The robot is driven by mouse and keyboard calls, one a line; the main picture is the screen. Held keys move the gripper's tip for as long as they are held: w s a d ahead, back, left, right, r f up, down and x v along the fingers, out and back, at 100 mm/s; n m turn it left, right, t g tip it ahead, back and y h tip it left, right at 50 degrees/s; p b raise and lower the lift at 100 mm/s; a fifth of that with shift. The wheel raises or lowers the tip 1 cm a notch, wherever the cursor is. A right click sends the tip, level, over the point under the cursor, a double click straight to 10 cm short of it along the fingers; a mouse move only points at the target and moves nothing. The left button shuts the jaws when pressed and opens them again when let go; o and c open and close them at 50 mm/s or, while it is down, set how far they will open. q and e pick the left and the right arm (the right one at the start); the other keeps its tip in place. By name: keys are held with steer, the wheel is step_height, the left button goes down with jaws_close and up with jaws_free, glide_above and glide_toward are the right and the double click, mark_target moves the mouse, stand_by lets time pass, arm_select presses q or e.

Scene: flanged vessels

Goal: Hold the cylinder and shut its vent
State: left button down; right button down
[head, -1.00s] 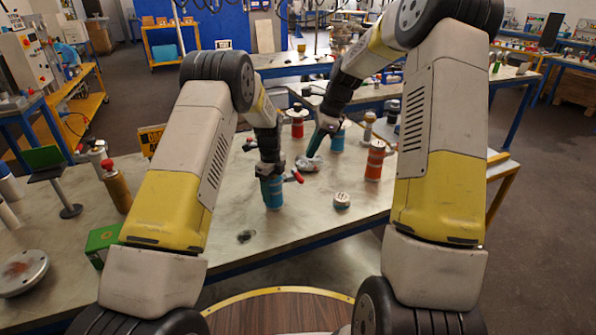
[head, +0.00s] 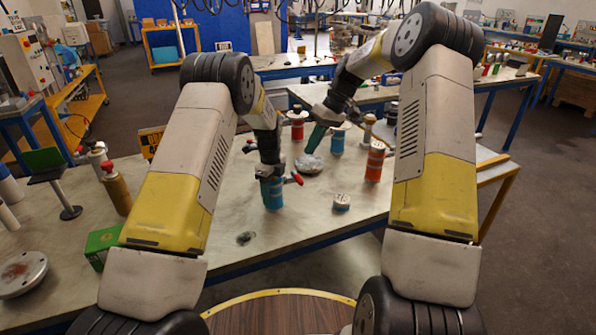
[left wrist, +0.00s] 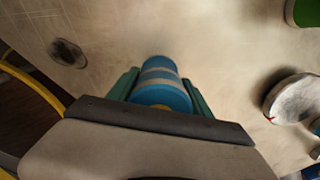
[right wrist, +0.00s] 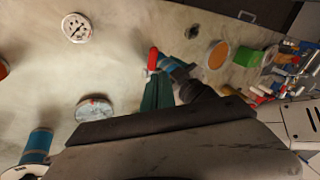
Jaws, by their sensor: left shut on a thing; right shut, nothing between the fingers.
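My left gripper (head: 271,180) is shut around the upper part of a blue cylinder with grey bands (head: 274,199). The cylinder is upright at the middle of the table. It also shows between the green fingers in the left wrist view (left wrist: 160,84). The cylinder's red vent handle (head: 297,178) sticks out to the right at its top, and shows in the right wrist view (right wrist: 152,60) just beyond my right fingertips. My right gripper (head: 308,151) is shut and empty, to the right of and behind the cylinder, apparently above the table and apart from the handle.
A round metal flange (head: 309,164) lies below my right gripper. A small round gauge (head: 342,201) lies to the right of the cylinder. Orange (head: 375,162), red (head: 297,124) and blue (head: 338,139) vessels stand behind. A green box (head: 102,241) is at the front left.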

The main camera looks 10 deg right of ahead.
mark_target(300, 178)
steer(key=a+f+n, duration=0.1)
steer(key=f+n, duration=0.1)
steer(key=n, duration=0.2)
steer(key=a+f+n, duration=0.2)
steer(key=f+n, duration=0.1)
steer(key=n, duration=0.2)
steer(key=s+a+f+n+g, duration=0.1)
steer(key=f+n, duration=0.2)
steer(key=n, duration=0.1)
steer(key=shift+a+n+y, duration=0.15)
steer(key=shift+n+y, duration=0.15)
steer(key=shift+y, duration=0.1)
steer(key=shift+w+d+n+g, duration=0.15)
steer(key=shift+d+n+g, duration=0.25)
steer(key=shift+n, duration=0.4)
steer(key=shift+w+d+f+n+g+h, duration=0.15)
steer(key=shift+d+n+g+h, duration=0.1)
steer(key=shift+n, duration=0.35)
steer(key=shift+w+d+r+n+g+h, duration=0.15)
steer(key=shift+n+g+h, duration=0.1)
steer(key=shift+n, duration=0.35)
steer(key=shift+w+d+f+n+g+h, duration=0.15)
steer(key=shift+w+d+n, duration=0.25)
steer(key=shift+w, duration=0.45)
steer(key=shift+w+d+r+n+g+h, duration=0.1)
steer(key=shift+w+d+n+g, duration=0.2)
steer(key=shift+w, duration=0.55)
steer(key=shift+w+d+f+n+g+h, duration=0.15)
steer(key=shift+w+d+n, duration=0.3)
steer(key=shift+w, duration=0.4)
